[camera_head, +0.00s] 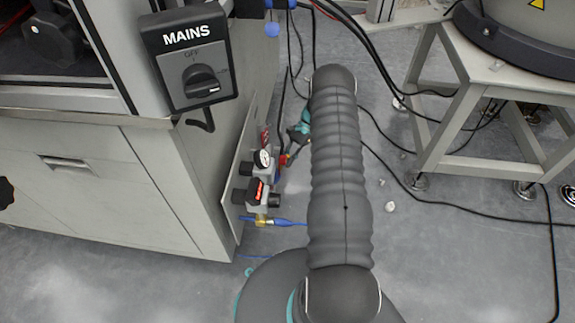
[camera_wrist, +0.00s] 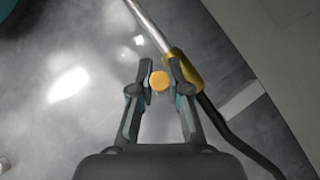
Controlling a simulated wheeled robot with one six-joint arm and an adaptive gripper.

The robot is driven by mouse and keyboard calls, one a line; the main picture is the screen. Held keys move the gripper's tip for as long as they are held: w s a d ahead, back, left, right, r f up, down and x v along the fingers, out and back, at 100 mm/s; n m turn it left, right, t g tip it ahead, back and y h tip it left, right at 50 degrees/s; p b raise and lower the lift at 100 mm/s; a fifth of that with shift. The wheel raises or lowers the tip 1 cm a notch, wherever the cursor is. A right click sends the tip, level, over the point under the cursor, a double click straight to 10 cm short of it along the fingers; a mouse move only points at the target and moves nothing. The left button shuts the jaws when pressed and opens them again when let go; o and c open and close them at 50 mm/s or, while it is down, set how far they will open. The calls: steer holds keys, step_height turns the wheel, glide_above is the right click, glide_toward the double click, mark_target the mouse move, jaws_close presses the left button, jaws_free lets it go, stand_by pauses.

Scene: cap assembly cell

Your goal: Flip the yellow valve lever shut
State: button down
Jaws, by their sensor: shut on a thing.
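In the wrist view, my gripper (camera_wrist: 160,78) has its two fingertips closed on a round yellow-orange piece, which looks like the end of the yellow valve lever (camera_wrist: 159,81). Just right of it is a gold-coloured valve body (camera_wrist: 183,69) on a pale metal pipe (camera_wrist: 150,27). The right finger covers part of this body. The rest of the lever is hidden, so its angle cannot be told. In the head view, my gripper (camera_head: 297,138) is partly hidden behind my arm, low beside the cabinet's side panel; the lever cannot be made out there.
A pressure gauge (camera_head: 263,159) and a regulator with a red display (camera_head: 259,190) stick out from the cabinet (camera_head: 120,190). A blue hose (camera_head: 290,222) leaves a brass fitting below. A MAINS switch box (camera_head: 190,60) hangs above. Black cables cross the floor towards a stand (camera_head: 455,130) at right.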

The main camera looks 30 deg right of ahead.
steer(key=shift+w+d+g+b, duration=0.1)
steer(key=shift+w+g+b, duration=0.1)
steer(key=shift+g+b, duration=0.2)
steer(key=c, duration=1.1)
jaws_free()
steer(key=shift+c, duration=0.2)
steer(key=v, duration=1.2)
steer(key=shift+d+f, duration=0.15)
steer(key=shift+s, duration=0.1)
